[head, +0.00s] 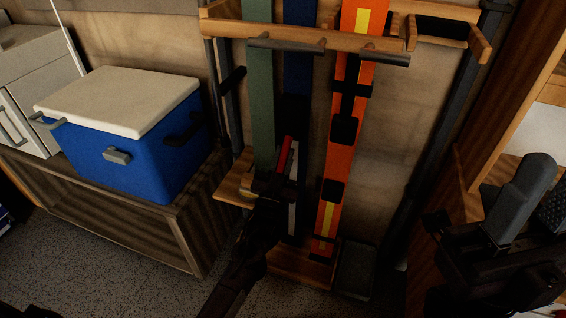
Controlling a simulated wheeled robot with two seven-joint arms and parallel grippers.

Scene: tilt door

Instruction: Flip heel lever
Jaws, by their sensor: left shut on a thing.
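An orange ski (339,165) with a yellow stripe and black binding parts (344,130) stands upright in a wooden rack. A blue ski (297,60) and a green ski (260,100) stand to its left. My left gripper (275,182) is in front of the lower blue ski, at about the height of the orange ski's lower binding part (332,190). It is shut on a small dark part there, which appears to be the heel lever; the jaws hide most of it. A red strip (287,155) shows just above the gripper. My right gripper (520,205) is at the right edge, away from the skis; its jaws are unclear.
A blue cooler (150,150) with a white lid sits on a low wooden shelf (120,215) at left. The rack's upper wooden bar (300,38) carries grey pegs. A wooden shelf unit (490,120) stands at right. Speckled floor (90,270) is open in front.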

